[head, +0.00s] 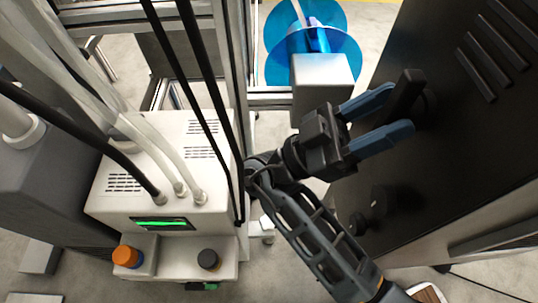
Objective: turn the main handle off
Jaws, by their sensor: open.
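The main handle (407,92) seems to be the black bar on a round base on the face of the black cabinet (470,110). It stands out from the panel and slants upward to the right. My gripper (402,108), with two blue-grey fingers, is open. One finger lies above and left of the handle, the other below it, so the bar shows between the fingertips. I cannot tell whether either finger touches it. The handle's lower part is partly hidden by the lower finger.
Dark round knobs (383,199) sit lower on the cabinet. A white machine (165,150) with hoses, a green display, an orange knob (127,256) and a black knob (208,259) stands at left. A blue reel (345,45) is behind, by a metal frame (240,60).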

